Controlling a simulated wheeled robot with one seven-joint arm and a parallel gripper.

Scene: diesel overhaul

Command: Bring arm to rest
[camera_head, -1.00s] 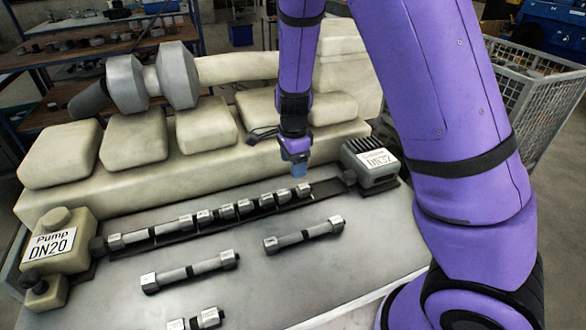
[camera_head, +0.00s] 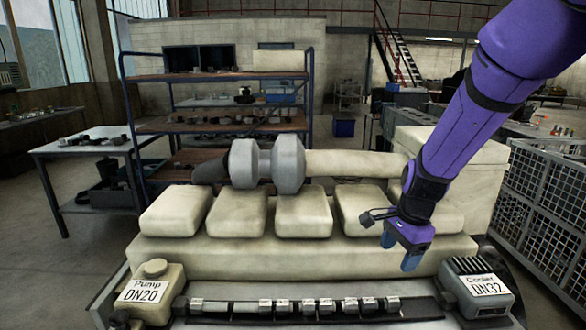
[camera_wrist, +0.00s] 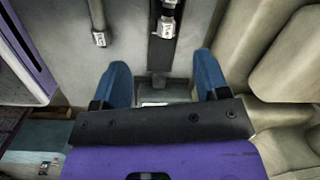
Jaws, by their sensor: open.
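My gripper (camera_head: 411,262) hangs at the end of the purple arm, above the right part of the engine block, pointing down. In the wrist view my gripper (camera_wrist: 163,82) has its two blue fingers spread wide apart with nothing between them. A row of pipe pieces (camera_head: 308,306) lies on a dark rail between the pump labelled DN20 (camera_head: 145,291) and the cooler labelled DN32 (camera_head: 485,286). My gripper is apart from all of these.
The cream engine block (camera_head: 300,262) with its rounded covers stands behind the rail. A shelf rack (camera_head: 205,125) and a side table (camera_head: 88,146) stand farther back at left. A wire mesh cage (camera_head: 545,190) stands at right. A loose pipe end (camera_wrist: 99,39) shows in the wrist view.

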